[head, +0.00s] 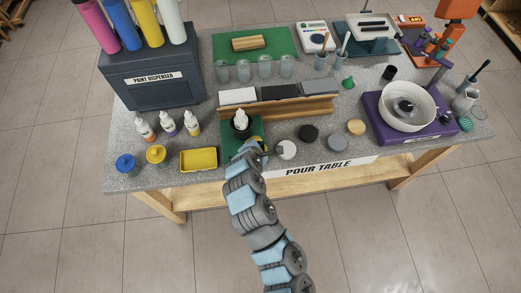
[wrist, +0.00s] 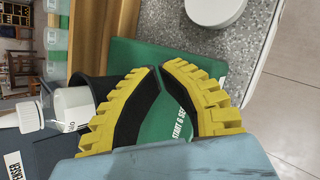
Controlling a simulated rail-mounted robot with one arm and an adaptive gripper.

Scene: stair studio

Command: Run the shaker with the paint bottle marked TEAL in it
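The shaker (head: 228,133) is a green base with a black cup at the table's front middle. A white-capped paint bottle (head: 241,118) stands in the cup; its label cannot be read here. In the wrist view the bottle (wrist: 72,107) sits in the black cup (wrist: 102,88), left of my gripper. My gripper (wrist: 160,68) has yellow and black fingers with their tips together and nothing seen between them. It is over the green shaker face, where "START 6 SEC" (wrist: 181,124) shows between the fingers. Any button under the tips is hidden. In the head view my gripper (head: 254,147) is at the shaker's front edge.
Paint bottles with orange (head: 145,131), purple (head: 167,127) and yellow (head: 193,126) labels stand left of the shaker. A yellow tray (head: 199,160) lies front left. Round pucks (head: 308,133) lie right of my gripper. A wooden rack (head: 290,108) stands behind.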

